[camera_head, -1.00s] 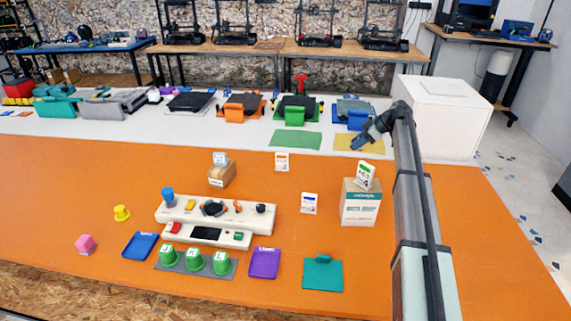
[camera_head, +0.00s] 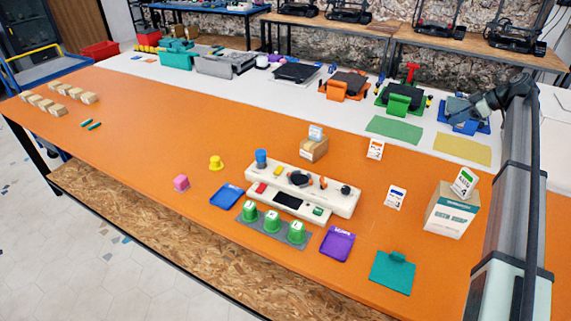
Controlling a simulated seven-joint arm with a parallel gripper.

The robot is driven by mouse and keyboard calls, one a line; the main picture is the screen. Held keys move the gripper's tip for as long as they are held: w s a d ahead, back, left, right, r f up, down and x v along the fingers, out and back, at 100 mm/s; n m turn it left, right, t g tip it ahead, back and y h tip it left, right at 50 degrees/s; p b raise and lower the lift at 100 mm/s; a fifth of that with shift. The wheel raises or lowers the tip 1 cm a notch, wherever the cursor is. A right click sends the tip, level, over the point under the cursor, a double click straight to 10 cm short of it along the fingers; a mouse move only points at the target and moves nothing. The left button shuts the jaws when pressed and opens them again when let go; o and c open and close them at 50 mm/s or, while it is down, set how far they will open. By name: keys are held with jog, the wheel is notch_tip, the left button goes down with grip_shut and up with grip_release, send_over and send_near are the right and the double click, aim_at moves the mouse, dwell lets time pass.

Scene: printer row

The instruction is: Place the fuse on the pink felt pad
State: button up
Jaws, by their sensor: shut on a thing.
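My gripper (camera_head: 461,116) is at the upper right, at the end of my raised arm, in front of the blue stand and beyond the yellow mat. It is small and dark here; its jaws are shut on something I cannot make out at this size. I cannot pick out a fuse or a pink felt pad. My arm hides part of the right side of the table.
A white console (camera_head: 330,200) stands mid-table, with green cups (camera_head: 272,222), a blue tray (camera_head: 227,196), a purple tray (camera_head: 337,244) and a teal pad (camera_head: 392,272) in front. A carton (camera_head: 451,212) stands beside my arm. The orange table (camera_head: 150,125) is largely clear at left.

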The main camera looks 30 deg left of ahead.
jog(key=s+a+n+g, duration=0.1)
jog(key=s+a, duration=0.1)
jog(key=a, duration=1)
jog(key=s+a+n+g, duration=0.1)
jog(key=s+a+n, duration=0.15)
jog(key=a, duration=0.95)
jog(key=s+a+n+g, duration=0.1)
jog(key=s+a, duration=0.5)
jog(key=a, duration=0.5)
jog(key=s+a+n+g, duration=0.1)
jog(key=s+a, duration=0.5)
jog(key=a, duration=0.6)
jog(key=n+g+h, duration=0.2)
jog(key=n+g, duration=0.1)
jog(key=n, duration=0.2)
send_over(177, 179)
notch_tip(177, 179, down, 4)
jog(key=shift+a+f, duration=0.1)
jog(key=shift+f, duration=5.45)
jog(key=shift+f, duration=0.1)
